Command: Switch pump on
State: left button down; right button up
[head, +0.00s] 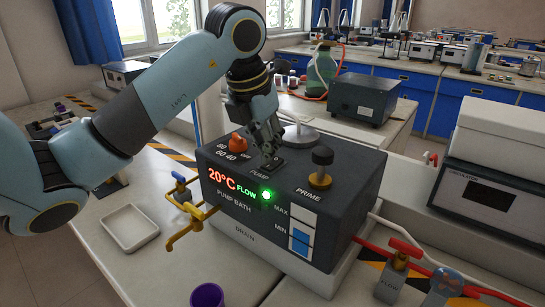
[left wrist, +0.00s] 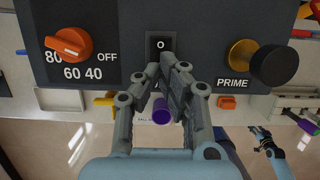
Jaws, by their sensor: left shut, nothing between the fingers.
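The dark pump bath box (head: 330,205) stands on the bench, its display showing 20°C and FLOW, with a green light (head: 266,195) lit. Its black PUMP rocker switch (left wrist: 160,45) is on the top panel, between the orange dial (left wrist: 70,44) and the PRIME knob (left wrist: 274,63); an O mark shows on it. My left gripper (head: 272,152) is shut and empty, fingertips over the switch. Fingers hide part of the switch; I cannot tell whether they touch it. My right gripper (left wrist: 266,143) appears small at lower right in the left wrist view, its jaws too small to read.
Yellow pipe taps (head: 185,215) project at the box's left, near a white tray (head: 130,227). A purple cup (head: 207,295) stands in front. Red-handled and blue-handled valves (head: 402,257) and a red hose are at right. A white circulator (head: 500,190) stands beyond.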

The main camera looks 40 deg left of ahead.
aim_at(266, 167)
pick_arm(q)
jog(key=shift+r+p, duration=1.55)
jog(key=shift+r, duration=1.15)
jog(key=shift+f, duration=0.1)
